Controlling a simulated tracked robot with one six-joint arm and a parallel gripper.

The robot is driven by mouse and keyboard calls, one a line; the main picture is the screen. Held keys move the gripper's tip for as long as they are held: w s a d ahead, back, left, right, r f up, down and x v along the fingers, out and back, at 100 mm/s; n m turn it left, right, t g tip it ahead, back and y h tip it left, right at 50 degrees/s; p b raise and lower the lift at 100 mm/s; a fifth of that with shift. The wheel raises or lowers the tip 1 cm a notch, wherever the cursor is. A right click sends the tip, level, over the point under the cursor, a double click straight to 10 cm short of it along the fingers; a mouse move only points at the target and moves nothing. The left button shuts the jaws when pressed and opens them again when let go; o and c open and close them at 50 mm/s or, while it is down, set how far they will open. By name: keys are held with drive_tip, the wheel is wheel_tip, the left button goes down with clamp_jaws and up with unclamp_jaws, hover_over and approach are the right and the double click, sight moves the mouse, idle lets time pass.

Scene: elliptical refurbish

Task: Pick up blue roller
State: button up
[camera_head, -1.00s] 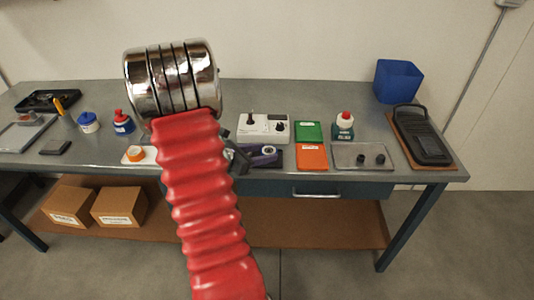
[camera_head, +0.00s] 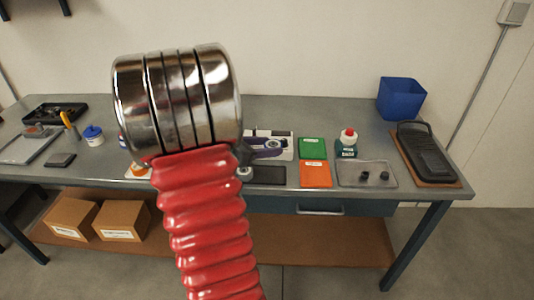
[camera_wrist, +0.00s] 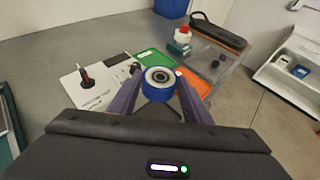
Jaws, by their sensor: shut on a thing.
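The blue roller (camera_wrist: 160,86) is a short blue cylinder with a pale ring and dark centre on its end face. In the wrist view it sits between the two purple fingers of my gripper (camera_wrist: 158,84), which are shut on it from either side. In the head view the purple gripper (camera_head: 268,148) shows partly, just right of my arm. It is above the dark mat (camera_head: 269,175) near the bench's front edge. The roller's underside is hidden.
A white fixture board (camera_wrist: 88,86) with a lever, a green card (camera_head: 312,148), an orange card (camera_head: 315,174), a bottle with a red cap (camera_head: 347,143) and a clear tray (camera_head: 365,173) surround the gripper on the grey bench. A blue bin (camera_head: 400,98) stands at the back right.

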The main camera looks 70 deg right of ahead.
drive_tip(key=shift+r, duration=0.1)
idle(0.5)
drive_tip(key=w+a+n+t+h, duration=0.1)
drive_tip(key=w+a+n+t, duration=0.4)
drive_tip(key=w, duration=0.6)
drive_tip(key=w+a+n+t, duration=0.2)
drive_tip(key=w+a+t, duration=0.1)
drive_tip(key=w+a, duration=0.55)
drive_tip(key=w+a+n+t+h, duration=0.1)
drive_tip(key=w+a+n+t, duration=0.3)
drive_tip(key=w, duration=0.8)
drive_tip(key=w+a+f+n+t+y, duration=0.1)
drive_tip(key=w+a+n+t+y, duration=0.2)
drive_tip(key=a, duration=0.9)
drive_tip(key=w+a+f+n+t+y, duration=0.2)
drive_tip(key=w+a+n+t+y, duration=0.1)
drive_tip(key=a, duration=0.9)
drive_tip(key=w+a+f+n+t+y, duration=0.1)
drive_tip(key=w+a+n+t+y, duration=0.1)
drive_tip(key=a, duration=1)
drive_tip(key=w+n+y, duration=0.1)
drive_tip(key=w+n, duration=0.1)
drive_tip(key=w, duration=0.1)
drive_tip(key=shift+w+a+f+n+t, duration=0.25)
drive_tip(key=shift+w+f+n+t, duration=0.1)
drive_tip(key=shift+f+n+t, duration=0.05)
drive_tip(key=shift+s, duration=0.15)
